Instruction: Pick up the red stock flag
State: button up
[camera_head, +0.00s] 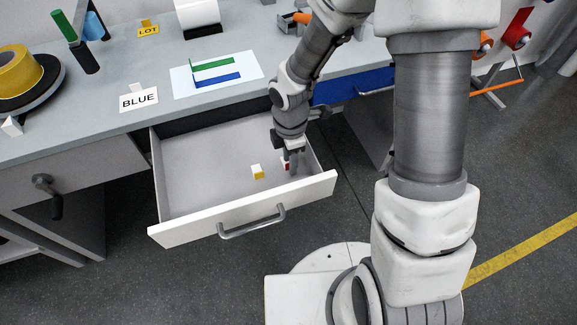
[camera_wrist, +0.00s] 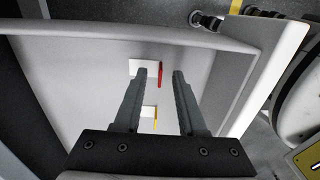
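The red stock flag (camera_head: 286,166) is a small white piece with a red part, inside the open white drawer (camera_head: 193,172) near its right side. In the wrist view the red part (camera_wrist: 163,75) shows between my fingertips, with its white part to the left, partly behind the left finger. My gripper (camera_wrist: 160,74) is open and points down into the drawer over the flag. In the head view my gripper (camera_head: 291,160) covers part of the flag. Whether the fingers touch it, I cannot tell.
A similar yellow-and-white flag (camera_head: 258,173) stands left of the red one in the drawer, close to my gripper. The drawer walls and front handle (camera_head: 252,222) are near. On the bench are a BLUE card (camera_head: 139,100), a LOT card (camera_head: 149,30) and a white sheet (camera_head: 216,74) with coloured bars.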

jog(key=shift+f, duration=0.25)
grip_shut()
jog(key=shift+r, duration=0.15)
